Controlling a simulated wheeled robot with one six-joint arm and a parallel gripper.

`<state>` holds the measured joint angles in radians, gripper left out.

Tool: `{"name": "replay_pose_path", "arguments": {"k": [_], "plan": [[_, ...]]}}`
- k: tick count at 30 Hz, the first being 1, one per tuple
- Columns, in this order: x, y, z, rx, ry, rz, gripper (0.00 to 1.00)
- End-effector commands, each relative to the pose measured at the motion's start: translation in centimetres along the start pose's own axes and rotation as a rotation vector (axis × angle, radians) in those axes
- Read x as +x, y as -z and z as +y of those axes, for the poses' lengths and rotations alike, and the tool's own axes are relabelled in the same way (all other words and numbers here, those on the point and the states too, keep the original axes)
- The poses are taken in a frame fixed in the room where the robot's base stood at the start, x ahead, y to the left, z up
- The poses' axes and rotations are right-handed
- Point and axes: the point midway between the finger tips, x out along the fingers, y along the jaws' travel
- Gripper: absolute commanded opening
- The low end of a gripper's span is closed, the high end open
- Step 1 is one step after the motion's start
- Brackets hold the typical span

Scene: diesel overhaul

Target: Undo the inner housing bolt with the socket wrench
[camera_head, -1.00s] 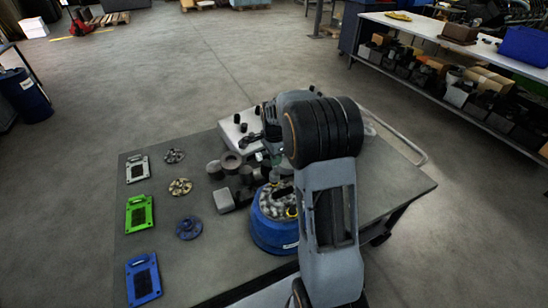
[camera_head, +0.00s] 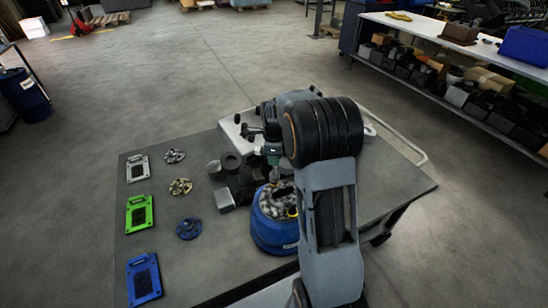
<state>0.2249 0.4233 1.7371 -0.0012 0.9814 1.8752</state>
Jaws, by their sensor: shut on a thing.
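The blue housing (camera_head: 270,237) stands upright near the front edge of the table, with pale grey parts inside its open top. My gripper (camera_head: 271,135) is above and behind it, partly hidden by my own arm. It is shut on the socket wrench (camera_head: 271,154), a dark tool with a greenish part, held roughly upright. The wrench's lower end points down at the back of the housing's open top. I cannot tell whether it sits on the inner bolt, which is too small to make out.
Dark and grey blocks (camera_head: 222,198) stand close left of the housing. Farther left lie three round discs (camera_head: 189,228) and three plates: grey, green (camera_head: 139,213) and blue. A pale box (camera_head: 234,137) stands behind. The table's right part is clear.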

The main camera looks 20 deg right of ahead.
Motion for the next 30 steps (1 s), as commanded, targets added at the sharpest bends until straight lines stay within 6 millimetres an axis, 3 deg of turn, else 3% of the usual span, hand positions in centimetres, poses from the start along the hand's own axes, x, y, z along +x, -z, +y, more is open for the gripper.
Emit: {"name": "replay_pose_path", "arguments": {"k": [15, 22, 29, 30], "plan": [[1.4, 0.0, 0.0, -0.005, 0.001, 0.0, 0.0], [1.4, 0.0, 0.0, -0.263, 0.001, 0.0, 0.0], [1.4, 0.0, 0.0, -0.245, 0.001, 0.0, 0.0], [1.4, 0.0, 0.0, -0.244, 0.001, 0.0, 0.18]]}}
